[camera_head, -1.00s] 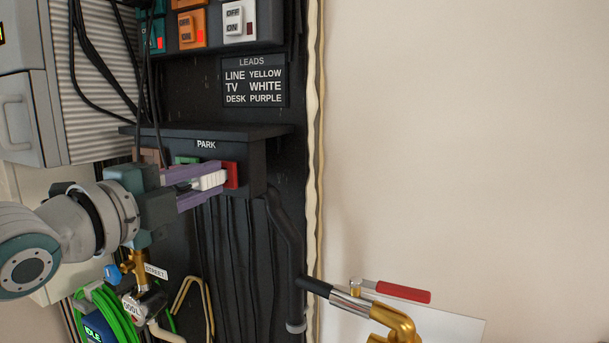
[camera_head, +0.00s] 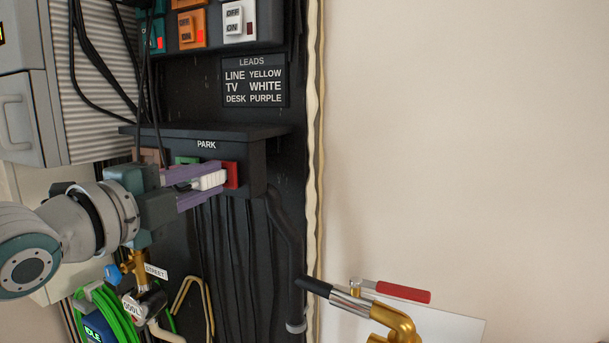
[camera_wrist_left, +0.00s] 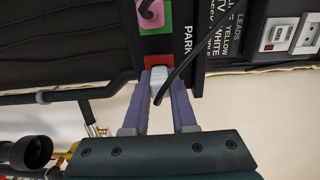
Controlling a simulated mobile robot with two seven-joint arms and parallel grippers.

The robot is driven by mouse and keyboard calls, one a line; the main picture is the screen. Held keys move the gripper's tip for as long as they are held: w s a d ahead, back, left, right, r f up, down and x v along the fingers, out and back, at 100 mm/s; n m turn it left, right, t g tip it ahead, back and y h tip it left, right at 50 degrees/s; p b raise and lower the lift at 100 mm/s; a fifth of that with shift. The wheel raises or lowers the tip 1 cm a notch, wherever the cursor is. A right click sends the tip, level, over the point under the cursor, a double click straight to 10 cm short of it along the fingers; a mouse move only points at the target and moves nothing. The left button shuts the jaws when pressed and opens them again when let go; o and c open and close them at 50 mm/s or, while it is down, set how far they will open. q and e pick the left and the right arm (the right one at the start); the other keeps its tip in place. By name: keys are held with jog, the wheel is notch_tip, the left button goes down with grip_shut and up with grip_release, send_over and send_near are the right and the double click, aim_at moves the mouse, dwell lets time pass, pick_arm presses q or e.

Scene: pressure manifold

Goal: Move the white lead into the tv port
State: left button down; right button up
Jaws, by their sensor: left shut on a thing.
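The white lead's plug (camera_head: 210,180) is at the red socket (camera_head: 231,175) on the right end of the PARK box; it also shows in the left wrist view (camera_wrist_left: 158,80), with a dark cable running off it. My left gripper (camera_head: 207,182) has its purple fingers shut on this plug, one on each side. The plug's front end meets the red socket; I cannot tell how deep it sits. A label sign (camera_head: 252,82) pairs TV with WHITE. I cannot make out a port marked TV in these views. My right gripper is not in view.
A green socket (camera_wrist_left: 163,30) beside the red one holds a pink plug (camera_wrist_left: 151,13). Dark cables hang below the PARK box (camera_head: 215,143). Switches (camera_head: 235,22) sit above. A brass valve with a red handle (camera_head: 403,292) stands lower right. The wall at right is bare.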

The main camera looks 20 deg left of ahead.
aim_at(196, 182)
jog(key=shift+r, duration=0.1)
pick_arm(q)
jog(key=shift+s, duration=0.2)
jog(key=shift+s+a+p, duration=0.15)
jog(key=shift+s+p, duration=0.7)
jog(key=shift+s, duration=0.55)
jog(key=shift+s+a+p, duration=0.1)
jog(key=shift+s+p, duration=0.75)
jog(key=shift+s, duration=0.55)
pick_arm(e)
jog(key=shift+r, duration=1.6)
